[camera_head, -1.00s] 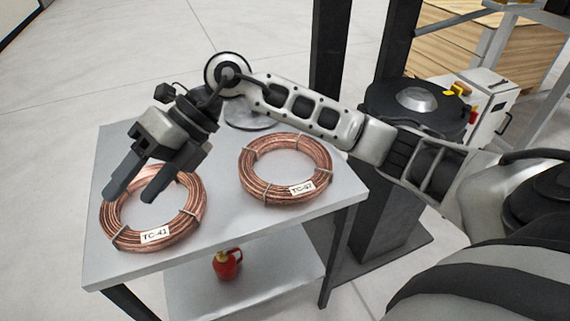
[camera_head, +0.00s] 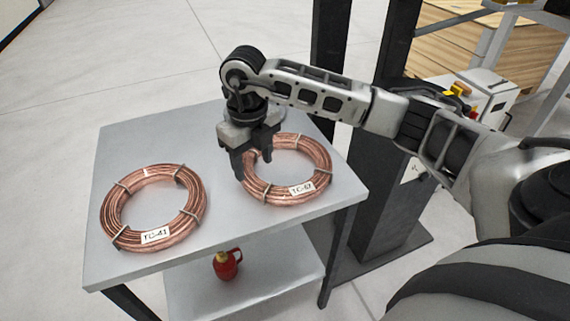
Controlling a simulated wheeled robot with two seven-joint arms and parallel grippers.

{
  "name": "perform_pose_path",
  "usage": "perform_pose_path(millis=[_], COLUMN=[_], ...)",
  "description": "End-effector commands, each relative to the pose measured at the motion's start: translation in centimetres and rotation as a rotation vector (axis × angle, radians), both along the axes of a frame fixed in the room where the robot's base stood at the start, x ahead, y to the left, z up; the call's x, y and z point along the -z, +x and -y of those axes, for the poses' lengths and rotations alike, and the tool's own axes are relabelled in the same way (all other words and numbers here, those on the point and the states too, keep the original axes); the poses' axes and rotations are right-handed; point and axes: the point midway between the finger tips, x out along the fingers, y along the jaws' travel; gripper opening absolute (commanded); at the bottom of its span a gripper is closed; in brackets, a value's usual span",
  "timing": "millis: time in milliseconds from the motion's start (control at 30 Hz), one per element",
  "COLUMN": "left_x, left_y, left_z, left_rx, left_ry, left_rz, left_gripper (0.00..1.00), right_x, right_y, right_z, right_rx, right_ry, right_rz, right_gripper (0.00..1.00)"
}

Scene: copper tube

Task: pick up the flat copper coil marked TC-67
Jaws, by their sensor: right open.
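The flat copper coil marked TC-67 (camera_head: 318,152) lies on the right half of the grey table. Its white label faces me at its near right side. My right gripper (camera_head: 254,168) points down over the left side of this coil, fingers apart, with nothing visibly held. The fingers hide part of the coil's left rim, and I cannot tell whether they touch it. A second copper coil, marked TC-41 (camera_head: 113,205), lies flat on the left half of the table, clear of the gripper. My left gripper does not show.
The grey table top (camera_head: 222,215) has bare room between and in front of the coils. A red bottle-like object (camera_head: 227,266) stands on the lower shelf. A dark post (camera_head: 385,190) stands right of the table, with a white control box (camera_head: 492,105) behind it.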

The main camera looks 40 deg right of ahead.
Motion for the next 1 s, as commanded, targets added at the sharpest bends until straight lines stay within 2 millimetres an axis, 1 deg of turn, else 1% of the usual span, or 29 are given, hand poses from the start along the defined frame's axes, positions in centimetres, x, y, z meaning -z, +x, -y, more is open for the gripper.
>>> perform_pose_path(millis=[167, 267, 400, 500, 600, 767, 800, 867, 900, 967, 1000], left_x=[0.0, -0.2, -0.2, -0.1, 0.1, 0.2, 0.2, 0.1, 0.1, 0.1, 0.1], left_y=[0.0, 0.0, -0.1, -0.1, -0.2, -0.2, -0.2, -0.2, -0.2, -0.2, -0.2], left_z=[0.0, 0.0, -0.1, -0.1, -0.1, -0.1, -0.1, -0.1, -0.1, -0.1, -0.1], left_rx=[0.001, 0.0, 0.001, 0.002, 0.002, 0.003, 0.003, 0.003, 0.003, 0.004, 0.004], left_ry=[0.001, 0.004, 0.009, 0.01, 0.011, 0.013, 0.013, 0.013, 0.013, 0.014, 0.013], left_rz=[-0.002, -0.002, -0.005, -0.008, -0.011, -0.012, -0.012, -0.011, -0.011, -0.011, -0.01], left_gripper=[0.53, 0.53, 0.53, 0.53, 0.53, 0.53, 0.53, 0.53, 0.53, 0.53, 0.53], right_x=[1.1, 2.4, 4.6, 5.5, 5.9, 5.9, 5.9, 5.9, 5.9, 5.8, 5.8], right_y=[0.0, 0.1, 0.2, 0.3, 0.3, 0.3, 0.3, 0.3, 0.3, 0.3, 0.3], right_z=[0.0, -0.1, -0.1, -0.1, -0.1, -0.1, -0.1, -0.1, -0.1, -0.1, -0.1], right_rx=[0.0, -0.002, 0.0, -0.002, -0.002, -0.002, -0.002, -0.002, -0.002, -0.002, -0.002], right_ry=[0.001, 0.001, 0.001, 0.001, 0.001, 0.001, 0.001, 0.001, 0.001, 0.001, 0.001], right_rz=[-0.002, -0.004, -0.004, -0.001, 0.0, 0.0, 0.0, 0.0, 0.0, 0.001, 0.001], right_gripper=[0.56, 0.56, 0.56, 0.56, 0.56, 0.56, 0.51, 0.34, 0.23, 0.06, 0.0])
